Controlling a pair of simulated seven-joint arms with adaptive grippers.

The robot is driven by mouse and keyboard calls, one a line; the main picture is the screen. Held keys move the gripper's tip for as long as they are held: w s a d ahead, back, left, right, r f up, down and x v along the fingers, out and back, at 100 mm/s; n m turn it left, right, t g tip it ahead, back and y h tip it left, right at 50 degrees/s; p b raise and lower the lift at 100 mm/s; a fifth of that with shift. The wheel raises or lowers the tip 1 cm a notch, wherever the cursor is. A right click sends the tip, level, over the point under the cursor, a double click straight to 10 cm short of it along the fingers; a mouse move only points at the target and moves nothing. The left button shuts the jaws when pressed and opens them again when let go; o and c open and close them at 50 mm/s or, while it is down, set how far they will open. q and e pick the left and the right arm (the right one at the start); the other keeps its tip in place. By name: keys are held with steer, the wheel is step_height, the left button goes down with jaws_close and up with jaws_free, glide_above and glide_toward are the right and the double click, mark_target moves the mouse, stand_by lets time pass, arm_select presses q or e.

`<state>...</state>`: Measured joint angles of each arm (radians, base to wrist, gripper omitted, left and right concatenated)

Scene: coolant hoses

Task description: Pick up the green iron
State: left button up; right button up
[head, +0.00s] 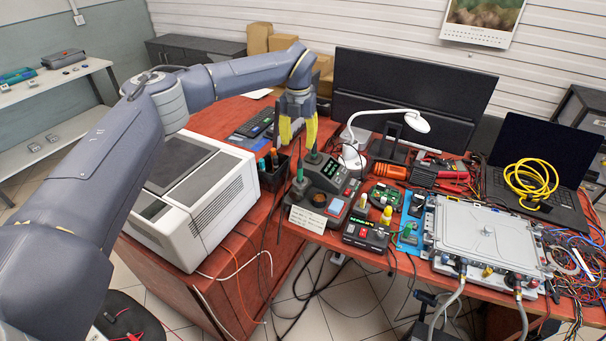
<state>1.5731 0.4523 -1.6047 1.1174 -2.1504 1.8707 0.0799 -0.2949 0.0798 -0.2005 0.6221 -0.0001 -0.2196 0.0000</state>
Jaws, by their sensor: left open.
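A green-handled iron (299,188) appears to stand upright at the left side of the dark soldering station (328,172), near the table's front edge. My left gripper (298,133) points down above the station, its two yellow fingers apart with nothing visible between them. The iron is below the fingers and apart from them. The iron's lower end is hard to make out. My right gripper is not in view.
A black bin (272,176) with screwdriver-like handles stands left of the iron, beside a large white machine (205,205). A white card (308,219) stands in front. Right are small devices, a lamp (418,122) and a metal enclosure (488,232). Cables hang over the front edge.

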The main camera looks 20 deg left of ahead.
mark_target(300, 167)
arm_select(q)
steer(key=shift+d+f, duration=0.15)
steer(key=shift+f, duration=6.25)
jaws_close()
